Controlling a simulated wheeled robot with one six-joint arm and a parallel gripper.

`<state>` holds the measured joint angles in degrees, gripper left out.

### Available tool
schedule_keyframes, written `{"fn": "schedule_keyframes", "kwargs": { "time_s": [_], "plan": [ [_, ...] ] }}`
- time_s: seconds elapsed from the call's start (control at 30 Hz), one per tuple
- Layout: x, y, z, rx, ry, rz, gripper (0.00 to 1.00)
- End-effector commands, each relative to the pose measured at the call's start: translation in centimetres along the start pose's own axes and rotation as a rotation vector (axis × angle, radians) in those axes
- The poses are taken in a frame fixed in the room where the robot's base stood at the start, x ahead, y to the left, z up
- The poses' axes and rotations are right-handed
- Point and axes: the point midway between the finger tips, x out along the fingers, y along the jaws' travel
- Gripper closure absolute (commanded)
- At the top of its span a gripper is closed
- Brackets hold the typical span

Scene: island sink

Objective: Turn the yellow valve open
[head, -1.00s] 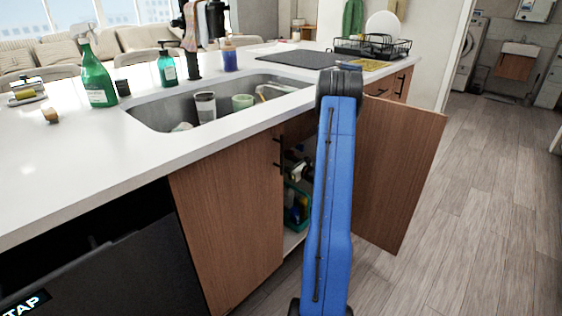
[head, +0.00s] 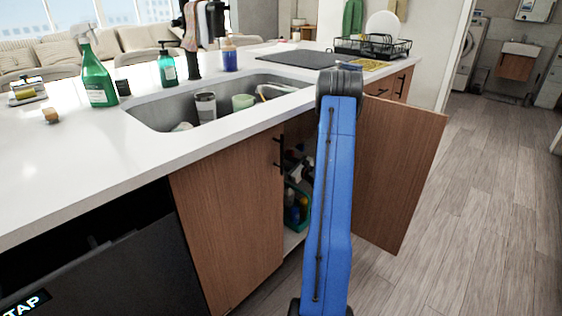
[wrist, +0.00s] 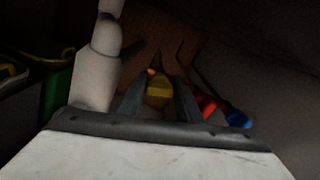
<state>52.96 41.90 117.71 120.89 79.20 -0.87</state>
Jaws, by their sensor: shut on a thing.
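The yellow valve (wrist: 159,88) shows in the dark wrist view, between the two dark fingers of my gripper (wrist: 160,94). My gripper is shut on it. The fingers cover its sides, and the dim light hides how far it is turned. In the head view, my blue arm reaches into the open cabinet under the sink, and the gripper and valve cannot be made out there.
Red (wrist: 207,105) and blue (wrist: 237,118) parts lie close right. A green bin (head: 296,205) sits inside the cabinet. The open cabinet door (head: 398,175) is right of my arm.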

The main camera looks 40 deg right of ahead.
Motion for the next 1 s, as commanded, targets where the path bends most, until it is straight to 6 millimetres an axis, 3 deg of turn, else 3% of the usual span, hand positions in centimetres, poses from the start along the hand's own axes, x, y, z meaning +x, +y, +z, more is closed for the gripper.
{"fn": "schedule_keyframes", "kwargs": {
  "time_s": [1.0],
  "plan": [
    [-0.09,0.47,-0.29,-0.945,0.001,0.001,0.91]
  ]
}}
